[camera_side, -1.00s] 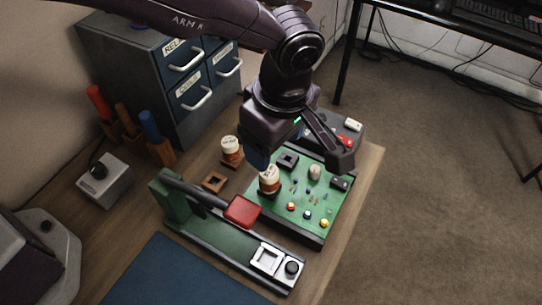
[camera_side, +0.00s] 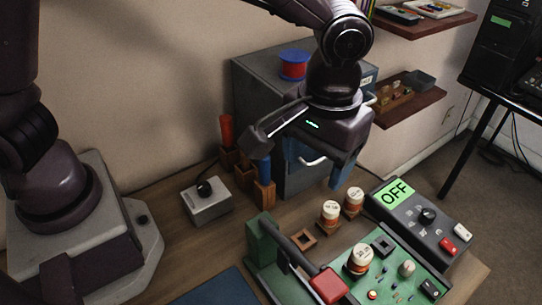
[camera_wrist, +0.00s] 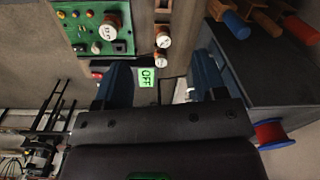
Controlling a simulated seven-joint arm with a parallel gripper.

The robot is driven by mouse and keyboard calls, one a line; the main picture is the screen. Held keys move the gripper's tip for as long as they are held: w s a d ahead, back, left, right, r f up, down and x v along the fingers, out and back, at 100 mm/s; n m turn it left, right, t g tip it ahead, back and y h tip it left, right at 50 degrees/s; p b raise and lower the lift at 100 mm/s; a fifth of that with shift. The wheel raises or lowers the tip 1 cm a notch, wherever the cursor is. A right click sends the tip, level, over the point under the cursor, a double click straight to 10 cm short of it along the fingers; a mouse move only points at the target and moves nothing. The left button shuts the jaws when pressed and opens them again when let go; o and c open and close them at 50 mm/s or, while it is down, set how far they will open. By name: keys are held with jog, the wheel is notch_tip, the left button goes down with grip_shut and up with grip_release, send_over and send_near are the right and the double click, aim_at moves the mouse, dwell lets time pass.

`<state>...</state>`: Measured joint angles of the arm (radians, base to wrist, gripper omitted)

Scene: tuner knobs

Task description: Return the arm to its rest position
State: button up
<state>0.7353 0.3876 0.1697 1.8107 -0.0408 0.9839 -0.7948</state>
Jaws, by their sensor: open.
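My gripper (camera_side: 300,152) is raised above the bench, in front of the drawer cabinet. Its two fingers are wide apart with nothing between them. In the wrist view the gripper (camera_wrist: 160,82) shows blue-padded fingers on either side of the meter's green OFF display. My arm is bent above the cabinet. The green circuit board (camera_side: 403,285) carries a white-topped copper coil (camera_side: 361,260). Two similar coils, a nearer one (camera_side: 330,212) and a farther one (camera_side: 353,200), stand on the bench behind the board.
The drawer cabinet (camera_side: 265,100), with a red-blue spool (camera_side: 294,64) on top, is close behind the gripper. The tuner box (camera_side: 425,215) reads OFF. Wall shelves are at right.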

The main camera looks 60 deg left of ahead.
jog(key=s+a+r+m+t, duration=0.1)
jog(key=s+a+r+t, duration=0.1)
jog(key=s+a+r, duration=0.2)
jog(key=s+a+r+m+t, duration=0.1)
jog(key=s+a+r+t, duration=0.1)
jog(key=a, duration=0.8)
jog(key=s+a+r+t, duration=0.1)
jog(key=s+a+r, duration=0.4)
jog(key=s+a, duration=0.2)
jog(key=shift+a+r+m+t+h, duration=0.3)
jog(key=shift+r+m+t, duration=0.05)
jog(key=shift+m+t, duration=0.05)
